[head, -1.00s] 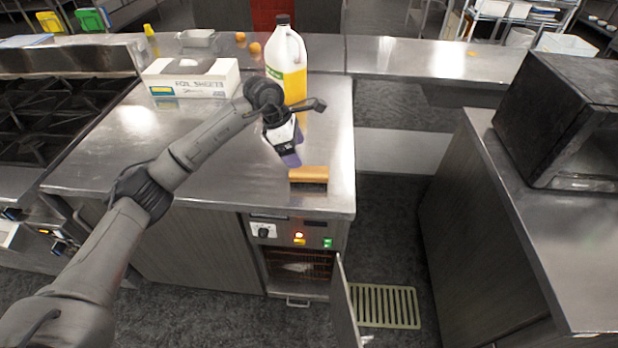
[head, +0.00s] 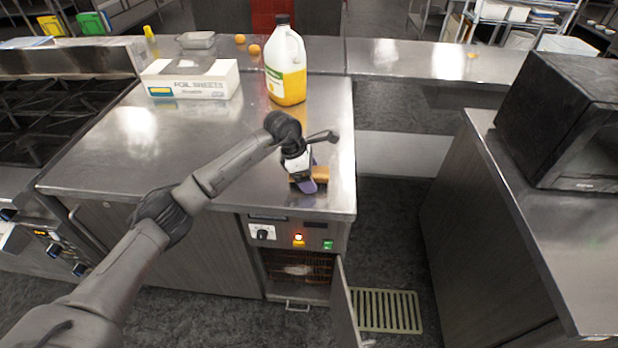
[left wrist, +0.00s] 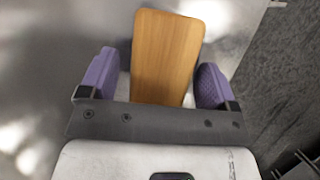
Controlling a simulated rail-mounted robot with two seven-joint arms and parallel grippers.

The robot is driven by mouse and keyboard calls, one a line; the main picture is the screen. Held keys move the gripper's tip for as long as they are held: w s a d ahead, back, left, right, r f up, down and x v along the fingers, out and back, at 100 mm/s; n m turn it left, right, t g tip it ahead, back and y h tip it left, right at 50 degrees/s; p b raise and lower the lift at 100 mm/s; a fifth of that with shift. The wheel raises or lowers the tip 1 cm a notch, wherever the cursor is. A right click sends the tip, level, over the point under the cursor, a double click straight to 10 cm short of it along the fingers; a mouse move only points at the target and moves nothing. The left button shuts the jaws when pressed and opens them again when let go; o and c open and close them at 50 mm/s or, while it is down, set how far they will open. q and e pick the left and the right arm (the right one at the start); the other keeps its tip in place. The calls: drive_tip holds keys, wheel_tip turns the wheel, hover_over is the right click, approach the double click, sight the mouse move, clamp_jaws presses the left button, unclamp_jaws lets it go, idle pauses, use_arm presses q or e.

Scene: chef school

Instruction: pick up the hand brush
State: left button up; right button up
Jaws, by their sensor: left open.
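The hand brush shows as a tan wooden block (head: 321,174) lying on the steel counter near its front right corner. In the left wrist view its wooden top (left wrist: 165,55) lies between my two purple fingers, with a gap on each side. My left gripper (head: 308,184) is open over the brush and hides part of it in the head view. In the left wrist view the open left gripper (left wrist: 158,80) points down at the brush. The brush's bristles are not visible. My right gripper is not in view.
A foil sheets box (head: 190,80) and a jug of yellow liquid (head: 286,80) stand farther back on the counter (head: 110,160). An oven door (head: 344,305) hangs open below the counter's front. A microwave (head: 560,120) sits on the right counter. The counter left of the brush is clear.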

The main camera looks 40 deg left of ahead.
use_arm(q)
drive_tip(key=shift+f, duration=0.15)
idle(0.5)
drive_tip(key=c, duration=1.1)
